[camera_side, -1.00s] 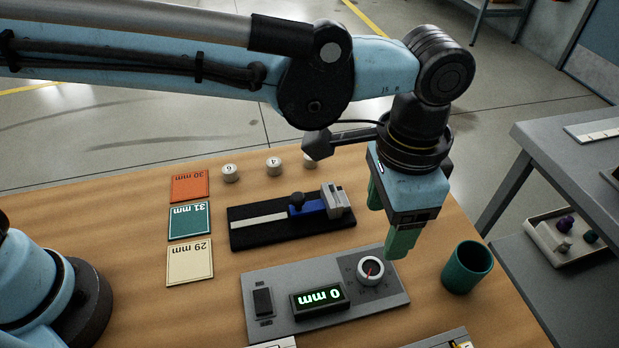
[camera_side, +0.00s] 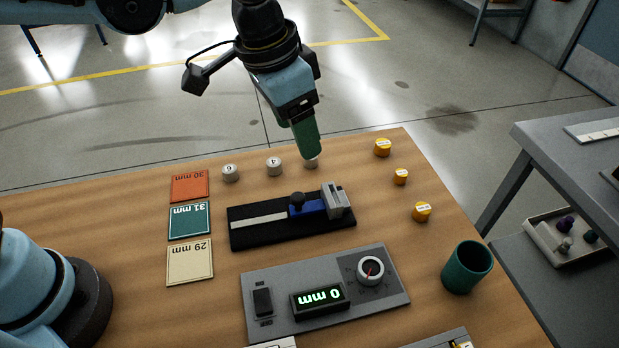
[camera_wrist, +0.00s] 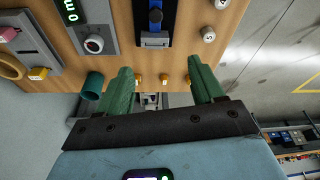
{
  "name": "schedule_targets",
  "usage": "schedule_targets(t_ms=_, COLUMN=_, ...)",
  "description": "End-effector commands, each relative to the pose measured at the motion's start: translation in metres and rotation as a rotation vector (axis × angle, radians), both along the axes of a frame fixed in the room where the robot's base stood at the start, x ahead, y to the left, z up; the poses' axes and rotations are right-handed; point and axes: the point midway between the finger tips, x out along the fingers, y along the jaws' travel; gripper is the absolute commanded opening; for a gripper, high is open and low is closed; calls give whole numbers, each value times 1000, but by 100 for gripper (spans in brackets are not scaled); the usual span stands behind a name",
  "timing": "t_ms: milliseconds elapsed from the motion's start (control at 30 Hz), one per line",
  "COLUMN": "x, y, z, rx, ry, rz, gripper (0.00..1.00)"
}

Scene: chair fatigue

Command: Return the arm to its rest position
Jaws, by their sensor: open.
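My gripper (camera_side: 306,150) is raised in the side view, over the far part of the table, with its green fingers pointing down. In that view its fingertips overlap a white numbered cap (camera_side: 311,162); the gap between them cannot be judged. In the wrist view my gripper (camera_wrist: 165,84) has its two green fingers wide apart. Nothing is held between them. The upper part of my arm runs out of the top of the side view.
The wooden table (camera_side: 135,215) holds a black slide gauge (camera_side: 265,230), a panel reading 0 mm (camera_side: 330,293), coloured mm cards (camera_side: 190,220), white caps (camera_side: 230,173), yellow caps (camera_side: 422,211) and a green cup (camera_side: 467,267). A grey bench (camera_side: 575,150) stands at right.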

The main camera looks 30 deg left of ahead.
Motion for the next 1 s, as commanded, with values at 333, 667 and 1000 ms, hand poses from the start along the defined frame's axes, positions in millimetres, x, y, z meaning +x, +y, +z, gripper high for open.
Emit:
schedule_targets(t_ms=333, x=-24, y=132, z=-7, rx=-83, ry=-197, rz=312, gripper=67)
schedule_targets(t_ms=667, x=-57, y=201, z=-34, rx=-107, ry=-351, rz=518, gripper=67)
schedule_targets(t_ms=1000, x=-61, y=209, z=-38, rx=-109, ry=-374, rz=545, gripper=67)
